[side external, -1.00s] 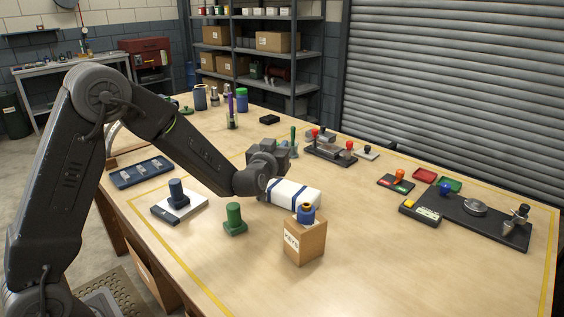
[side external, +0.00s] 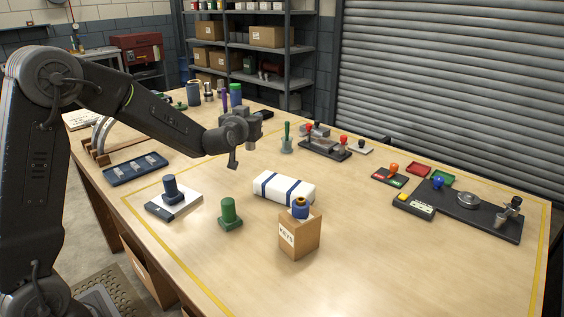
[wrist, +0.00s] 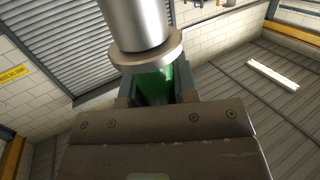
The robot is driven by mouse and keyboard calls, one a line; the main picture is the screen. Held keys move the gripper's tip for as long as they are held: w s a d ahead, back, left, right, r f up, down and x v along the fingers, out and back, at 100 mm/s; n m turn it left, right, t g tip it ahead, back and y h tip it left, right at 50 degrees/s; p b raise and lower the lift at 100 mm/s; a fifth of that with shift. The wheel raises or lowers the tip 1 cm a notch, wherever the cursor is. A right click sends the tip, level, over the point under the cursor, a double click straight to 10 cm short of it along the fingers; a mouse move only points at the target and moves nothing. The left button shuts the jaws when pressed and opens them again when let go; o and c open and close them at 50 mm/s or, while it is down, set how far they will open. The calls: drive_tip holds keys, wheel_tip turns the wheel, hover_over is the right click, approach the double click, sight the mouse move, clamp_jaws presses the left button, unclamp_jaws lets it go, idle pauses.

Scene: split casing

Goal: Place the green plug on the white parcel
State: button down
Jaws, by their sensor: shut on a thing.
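My gripper (side external: 234,150) is raised over the table, behind and left of the white parcel (side external: 284,188) and clear of it. In the wrist view my gripper (wrist: 155,90) is shut on a green and metal piece (wrist: 153,84). Its green part is between the fingers, with a grey flange and a wide metal cylinder beyond. I cannot tell whether this is the green plug. The parcel lies flat with two blue bands, and nothing rests on it. A solid green flanged post (side external: 230,212) stands upright on the table left of the parcel.
A KEYS box (side external: 300,236) with a blue piece in its top stands just in front of the parcel. A blue tray (side external: 137,169) lies farther left. The front right of the table is bare.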

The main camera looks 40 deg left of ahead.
drive_tip(key=shift+w+d+f, duration=0.85)
drive_tip(key=shift+d+f, duration=0.45)
drive_tip(key=shift+f, duration=0.3)
drive_tip(key=shift+w+d+f, duration=0.85)
drive_tip(key=shift+d+f, duration=0.4)
drive_tip(key=shift+f, duration=0.3)
drive_tip(key=shift+w+d+f, duration=0.85)
drive_tip(key=shift+d+f, duration=0.45)
drive_tip(key=shift+f, duration=0.3)
drive_tip(key=shift+f, duration=0.15)
drive_tip(key=c, duration=0.9)
unclamp_jaws()
